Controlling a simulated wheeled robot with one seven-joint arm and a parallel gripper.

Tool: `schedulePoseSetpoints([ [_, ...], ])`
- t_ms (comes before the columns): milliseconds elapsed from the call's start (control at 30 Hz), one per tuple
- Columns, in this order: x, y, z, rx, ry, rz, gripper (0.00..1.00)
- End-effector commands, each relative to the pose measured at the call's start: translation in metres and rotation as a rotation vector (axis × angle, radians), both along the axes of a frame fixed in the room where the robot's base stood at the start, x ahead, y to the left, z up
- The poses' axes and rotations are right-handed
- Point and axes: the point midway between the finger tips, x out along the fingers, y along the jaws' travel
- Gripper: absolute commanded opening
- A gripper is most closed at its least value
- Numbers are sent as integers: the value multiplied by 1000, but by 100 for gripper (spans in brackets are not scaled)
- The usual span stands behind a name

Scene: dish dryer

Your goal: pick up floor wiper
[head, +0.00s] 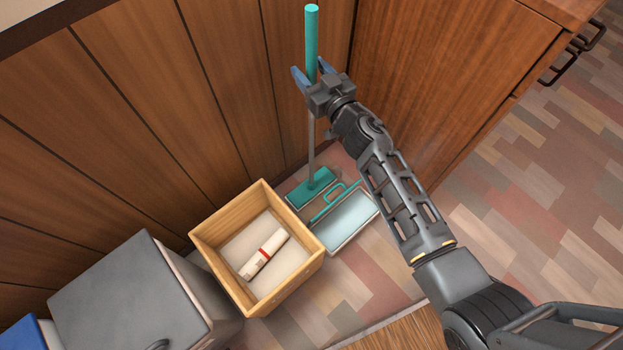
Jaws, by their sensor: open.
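The floor wiper stands upright in the corner in the head view, with a teal grip (312,30), a thin grey pole and a flat teal head (312,187) on the floor. My gripper (309,76) is open, with its blue-tipped fingers on either side of the pole near the lower end of the teal grip. Whether the fingers touch the pole cannot be told. The gripper body hides a little of the pole just below the grip.
A teal-handled dustpan (345,222) lies beside the wiper head. A wooden box (236,213) holding a white roll with a red band (265,254) stands in front. A grey bin (130,300) is at lower left. Wooden panels (240,80) and a cabinet (440,70) close the corner. Floor at right is clear.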

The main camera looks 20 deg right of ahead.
Motion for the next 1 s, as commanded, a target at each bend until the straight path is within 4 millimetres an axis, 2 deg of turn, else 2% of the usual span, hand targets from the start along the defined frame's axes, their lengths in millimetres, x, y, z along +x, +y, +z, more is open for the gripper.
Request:
schedulePoseSetpoints([
  [67, 0, 0, 0, 0, 0, 0, 54],
  [633, -1, 0, 0, 0, 0, 0, 0],
  [1000, -1, 0, 0, 0, 0, 0, 0],
])
